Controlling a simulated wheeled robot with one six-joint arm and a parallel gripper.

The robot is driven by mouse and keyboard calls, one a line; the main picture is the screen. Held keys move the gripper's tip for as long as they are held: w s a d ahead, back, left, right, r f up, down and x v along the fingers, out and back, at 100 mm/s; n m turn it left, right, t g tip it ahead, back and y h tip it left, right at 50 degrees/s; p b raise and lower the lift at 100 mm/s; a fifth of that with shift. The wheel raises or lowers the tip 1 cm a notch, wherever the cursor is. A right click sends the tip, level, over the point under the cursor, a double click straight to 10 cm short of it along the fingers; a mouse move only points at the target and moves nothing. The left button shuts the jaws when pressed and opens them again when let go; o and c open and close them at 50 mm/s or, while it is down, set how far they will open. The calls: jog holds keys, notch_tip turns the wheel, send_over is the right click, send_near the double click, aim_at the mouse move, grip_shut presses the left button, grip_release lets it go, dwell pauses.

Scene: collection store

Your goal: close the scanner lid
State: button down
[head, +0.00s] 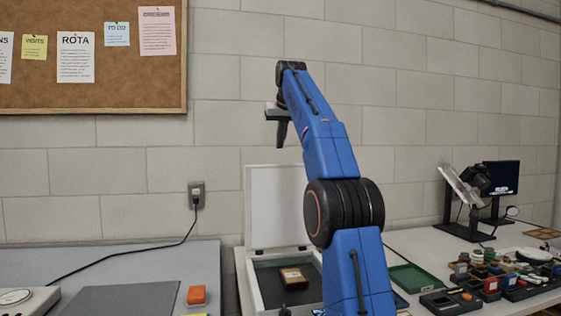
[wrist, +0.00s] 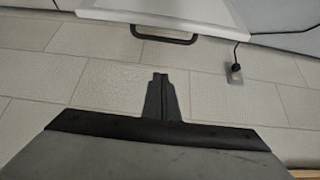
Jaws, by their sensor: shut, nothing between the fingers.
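The scanner's white lid (head: 272,205) stands open, upright against the wall, behind the scanner base (head: 254,291). A small brown block with a pale label (head: 292,278) lies on the dark scanner bed. My arm hides the right part of the lid and base. In the wrist view the lid's edge (wrist: 200,14) is at the top, with its black handle (wrist: 165,40). My gripper (wrist: 160,78) is shut and empty, apart from the handle in that view. In the head view my gripper (head: 281,138) is raised above the lid's top edge, pointing down.
A grey table with an orange block (head: 196,294) is at the left. A green tray (head: 411,278), several small objects and a stand with a monitor (head: 501,178) are on the right table. A wall socket (head: 197,195) with a cable is left of the lid.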

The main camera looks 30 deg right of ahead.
jog(key=x, duration=0.8)
jog(key=shift+s+a+f, duration=0.1)
jog(key=shift+s+a, duration=0.1)
jog(key=shift+s, duration=0.5)
jog(key=shift+s+a+f, duration=0.1)
jog(key=shift+s+a, duration=0.15)
jog(key=shift+s, duration=0.45)
jog(key=shift+s+a+f, duration=0.15)
jog(key=shift+s+a, duration=0.05)
jog(key=shift+s, duration=0.5)
